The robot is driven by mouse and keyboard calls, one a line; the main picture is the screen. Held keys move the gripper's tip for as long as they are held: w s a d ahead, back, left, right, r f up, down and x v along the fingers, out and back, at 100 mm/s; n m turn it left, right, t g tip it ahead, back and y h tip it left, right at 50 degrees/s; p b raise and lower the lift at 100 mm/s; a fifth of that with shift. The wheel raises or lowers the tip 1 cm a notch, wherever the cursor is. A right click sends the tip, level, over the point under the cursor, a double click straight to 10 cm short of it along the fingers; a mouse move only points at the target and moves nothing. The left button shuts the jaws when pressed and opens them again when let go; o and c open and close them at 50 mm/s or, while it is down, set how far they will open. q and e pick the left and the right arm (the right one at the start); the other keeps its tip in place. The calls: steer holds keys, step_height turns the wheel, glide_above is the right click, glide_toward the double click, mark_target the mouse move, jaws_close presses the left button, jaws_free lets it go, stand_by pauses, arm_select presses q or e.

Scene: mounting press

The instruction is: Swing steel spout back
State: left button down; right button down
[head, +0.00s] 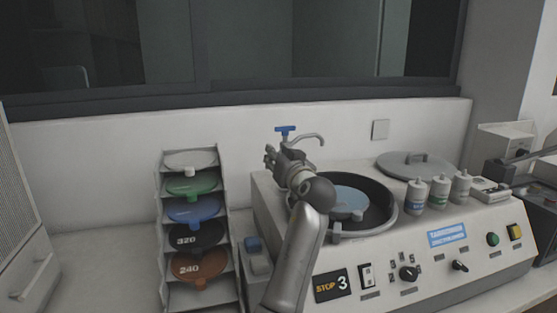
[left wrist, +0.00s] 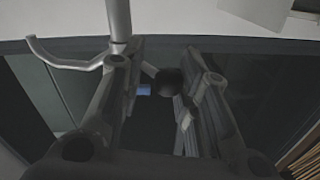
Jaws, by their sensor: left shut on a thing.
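The steel spout (head: 308,137) is a thin curved tube behind the polishing machine's bowl (head: 378,218). Its hooked end points right in the head view. A blue tap handle (head: 285,129) stands just left of it. My left gripper (head: 273,154) is at the spout's base and hides part of it. In the left wrist view the spout (left wrist: 62,58) and its upright pipe (left wrist: 118,18) show beside the fingers. A black round knob (left wrist: 168,82) sits between the fingers of my left gripper (left wrist: 160,95), which is shut on the spout there. The exact contact is hard to see.
A rack of coloured discs (head: 228,235) stands left of the machine (head: 430,255). White bottles (head: 440,192) and a round grey lid (head: 415,163) are on the machine's top at right. A wall and dark window (head: 240,50) are behind.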

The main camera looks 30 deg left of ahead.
arm_select(q)
steer(key=shift+s+a+r, duration=0.15)
steer(key=shift+a+r, duration=0.15)
steer(key=shift+r, duration=0.15)
steer(key=c, duration=1.4)
jaws_free()
steer(key=o, duration=0.4)
steer(key=shift+a+f, duration=0.35)
steer(key=shift+a, duration=0.05)
steer(key=shift+d+f, duration=0.1)
steer(key=shift+d, duration=0.35)
steer(key=v, duration=1.1)
steer(key=shift+s+d, duration=0.15)
steer(key=shift+d, duration=0.2)
